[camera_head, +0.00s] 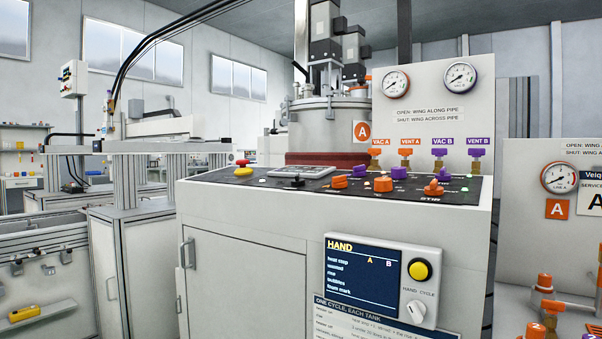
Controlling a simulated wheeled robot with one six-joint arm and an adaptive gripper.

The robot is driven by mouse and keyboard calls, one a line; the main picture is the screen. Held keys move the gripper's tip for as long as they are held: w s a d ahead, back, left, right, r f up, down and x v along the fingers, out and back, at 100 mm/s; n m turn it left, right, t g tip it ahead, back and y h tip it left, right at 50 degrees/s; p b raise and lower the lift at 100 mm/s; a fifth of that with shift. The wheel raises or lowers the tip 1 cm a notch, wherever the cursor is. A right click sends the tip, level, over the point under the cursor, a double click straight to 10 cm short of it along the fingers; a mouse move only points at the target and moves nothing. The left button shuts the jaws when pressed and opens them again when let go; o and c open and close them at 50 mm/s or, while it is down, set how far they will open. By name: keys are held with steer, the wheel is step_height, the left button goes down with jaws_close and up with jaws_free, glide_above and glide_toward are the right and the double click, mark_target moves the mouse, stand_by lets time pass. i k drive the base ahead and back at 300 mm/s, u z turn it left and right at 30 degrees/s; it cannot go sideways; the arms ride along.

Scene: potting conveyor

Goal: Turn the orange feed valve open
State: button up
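My gripper is not in view. Several orange valve handles show, and no readable label names one as the feed valve. Two small orange valves, VAC A (379,154) and VENT A (406,153), stand at the back of the control desk under their labels. At the lower right, in front of a panel marked A, are an orange-topped fitting (544,283) and an orange valve handle (552,307). Another orange part (594,328) is cut by the right edge. I cannot tell whether these valves are open or shut.
The grey control desk (245,211) fills the middle, with orange and purple knobs on top and a HAND screen (361,276) in front. A sign (430,114) says open is wing along pipe, shut is across. A conveyor frame (50,236) stands left.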

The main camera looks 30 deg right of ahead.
mark_target(552, 307)
steer(key=z, duration=2.65)
